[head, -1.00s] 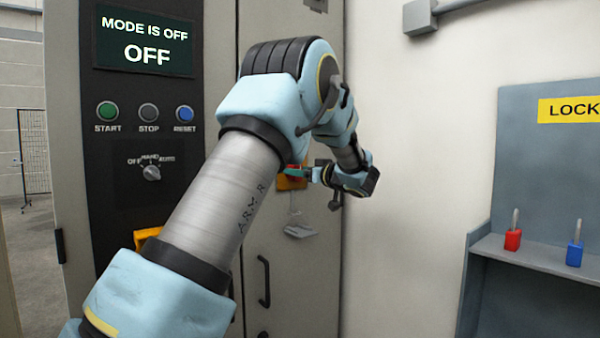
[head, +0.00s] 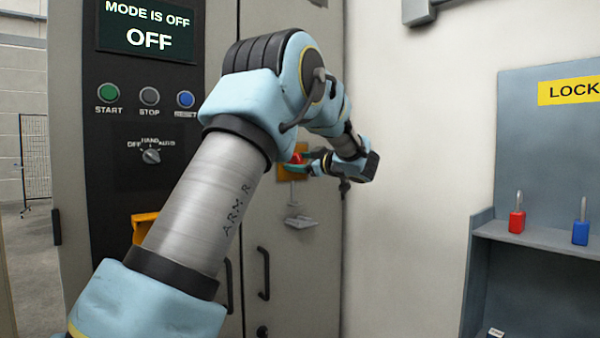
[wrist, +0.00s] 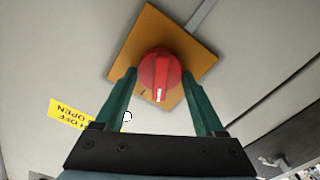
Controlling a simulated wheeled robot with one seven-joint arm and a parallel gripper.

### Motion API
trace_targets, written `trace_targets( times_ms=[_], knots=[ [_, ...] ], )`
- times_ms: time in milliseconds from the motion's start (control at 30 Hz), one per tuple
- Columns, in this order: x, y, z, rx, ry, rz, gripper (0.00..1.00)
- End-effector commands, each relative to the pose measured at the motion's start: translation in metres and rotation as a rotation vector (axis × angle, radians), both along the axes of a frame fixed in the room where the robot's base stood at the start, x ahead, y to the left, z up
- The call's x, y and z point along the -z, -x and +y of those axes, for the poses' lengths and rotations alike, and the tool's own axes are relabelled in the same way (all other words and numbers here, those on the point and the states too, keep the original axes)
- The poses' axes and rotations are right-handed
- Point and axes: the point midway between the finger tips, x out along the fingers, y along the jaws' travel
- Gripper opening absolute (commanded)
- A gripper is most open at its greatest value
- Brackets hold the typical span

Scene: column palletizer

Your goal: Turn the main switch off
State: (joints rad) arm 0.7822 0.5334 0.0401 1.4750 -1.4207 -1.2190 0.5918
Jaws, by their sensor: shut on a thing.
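The main switch is a red rotary knob (wrist: 160,76) on an orange plate (wrist: 145,35) on the grey cabinet. In the wrist view its white mark points toward my gripper. My gripper (wrist: 160,82) has its two green fingers on either side of the knob and is shut on it. In the head view the red knob (head: 297,158) and the orange plate (head: 285,176) show beside my gripper (head: 304,160), partly hidden by my arm.
The cabinet has a display (head: 148,28) reading "MODE IS OFF", push buttons and a selector knob (head: 151,156). A small tag (head: 300,221) hangs below the switch. At right, a lockout shelf (head: 540,238) holds a red padlock (head: 517,222) and a blue padlock (head: 580,233).

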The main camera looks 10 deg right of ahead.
Motion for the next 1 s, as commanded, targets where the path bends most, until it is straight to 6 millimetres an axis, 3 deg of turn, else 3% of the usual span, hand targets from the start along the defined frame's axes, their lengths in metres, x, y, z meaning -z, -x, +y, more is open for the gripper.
trace_targets(
  times_ms=[1000],
  knots=[
    [0.0082, 0.0012, 0.0034, -0.001, 0.818, -0.388, 0.16]
  ],
)
